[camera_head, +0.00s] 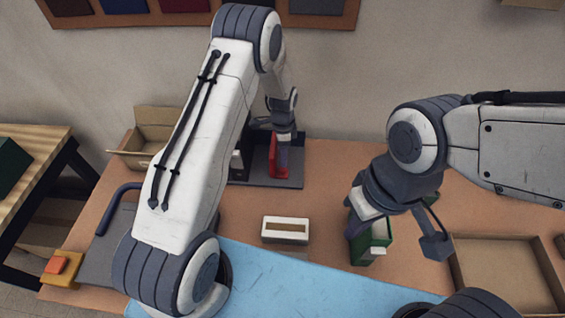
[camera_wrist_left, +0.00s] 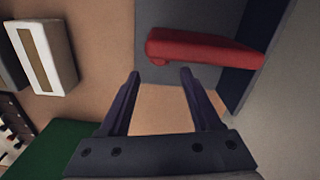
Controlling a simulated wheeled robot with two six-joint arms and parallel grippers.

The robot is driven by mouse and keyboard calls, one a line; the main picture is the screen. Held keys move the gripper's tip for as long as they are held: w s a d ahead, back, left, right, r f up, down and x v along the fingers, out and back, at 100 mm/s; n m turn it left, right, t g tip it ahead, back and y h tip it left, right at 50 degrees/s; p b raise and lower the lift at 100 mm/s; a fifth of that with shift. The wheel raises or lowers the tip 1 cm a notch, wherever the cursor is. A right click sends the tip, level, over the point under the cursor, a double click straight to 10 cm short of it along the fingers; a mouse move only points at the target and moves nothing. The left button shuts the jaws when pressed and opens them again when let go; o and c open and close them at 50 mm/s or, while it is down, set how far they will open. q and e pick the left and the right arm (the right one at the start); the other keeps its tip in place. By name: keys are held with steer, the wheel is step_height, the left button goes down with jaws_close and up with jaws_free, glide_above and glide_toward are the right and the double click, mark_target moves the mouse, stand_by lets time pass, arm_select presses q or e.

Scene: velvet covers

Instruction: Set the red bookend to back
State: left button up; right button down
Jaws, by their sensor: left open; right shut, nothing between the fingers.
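The red bookend (camera_head: 274,167) stands on a dark grey board (camera_head: 293,180) at the back of the table. In the left wrist view the red bookend (camera_wrist_left: 205,47) lies just beyond my fingertips, not between them. My left gripper (camera_head: 284,155) is open and empty, close beside the bookend in the head view. Its spread fingers show in the left wrist view (camera_wrist_left: 160,78). My right gripper (camera_head: 356,238) is shut and empty, beside a green box-like thing (camera_head: 377,240) at the front right; whether they touch is unclear.
A white box with a tan strip (camera_head: 285,229) sits mid-table; it also shows in the left wrist view (camera_wrist_left: 42,52). An open cardboard box (camera_head: 143,140) stands at back left. A shallow cardboard tray (camera_head: 508,270) lies at right. A blue surface (camera_head: 285,285) fills the front. A wall rises behind.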

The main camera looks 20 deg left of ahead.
arm_select(q)
step_height(320, 180, down, 7)
steer(key=shift+r+p, duration=0.1)
steer(key=shift+p, duration=0.85)
jaws_close()
stand_by(0.7)
